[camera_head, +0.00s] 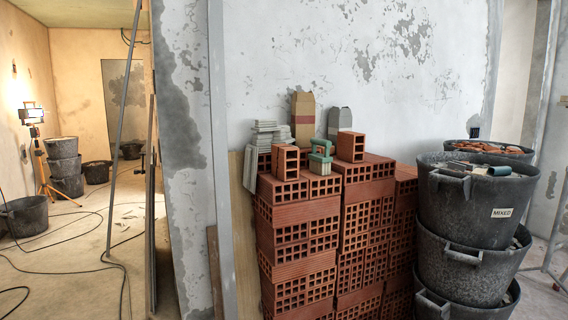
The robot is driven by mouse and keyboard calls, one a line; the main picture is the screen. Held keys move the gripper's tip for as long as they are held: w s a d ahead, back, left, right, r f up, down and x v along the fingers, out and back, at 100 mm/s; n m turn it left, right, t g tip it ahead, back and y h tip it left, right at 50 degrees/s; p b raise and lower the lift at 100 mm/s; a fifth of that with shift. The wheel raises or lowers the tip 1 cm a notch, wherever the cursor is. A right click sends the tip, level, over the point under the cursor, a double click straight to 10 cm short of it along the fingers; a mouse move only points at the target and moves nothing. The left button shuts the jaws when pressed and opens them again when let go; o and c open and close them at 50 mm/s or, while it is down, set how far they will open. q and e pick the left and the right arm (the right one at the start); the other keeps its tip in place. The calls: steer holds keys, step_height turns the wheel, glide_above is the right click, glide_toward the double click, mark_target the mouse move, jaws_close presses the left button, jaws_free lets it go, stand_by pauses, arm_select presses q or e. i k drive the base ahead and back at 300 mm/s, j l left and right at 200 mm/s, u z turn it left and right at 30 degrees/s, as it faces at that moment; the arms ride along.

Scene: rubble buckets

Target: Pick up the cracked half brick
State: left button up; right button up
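Two short red hollow bricks lie on top of the brick stack: one (286,161) at the left with its holes facing front, one (350,146) further right. I cannot make out a crack on either, so I cannot tell which, if any, is the cracked half brick. Reddish broken pieces (497,148) also fill a bucket at the back right, too small to tell apart. Neither of my grippers shows in the head view.
The brick stack (297,235) stands against the wall. A green-handled tool (320,157), grey tiles (264,135) and two bags (303,118) (339,121) are on or behind it. Black buckets, the upper labelled "MIXED" (470,212), stand stacked at right. Cables (60,241) cross the left floor.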

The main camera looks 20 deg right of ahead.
mark_target(285, 157)
steer(key=i+z, duration=0.1)
steer(key=z, duration=0.85)
steer(key=i+z, duration=0.35)
steer(key=i+j+z, duration=0.1)
steer(key=z, duration=0.2)
steer(key=i+j+z, duration=0.15)
steer(key=i+z, duration=0.2)
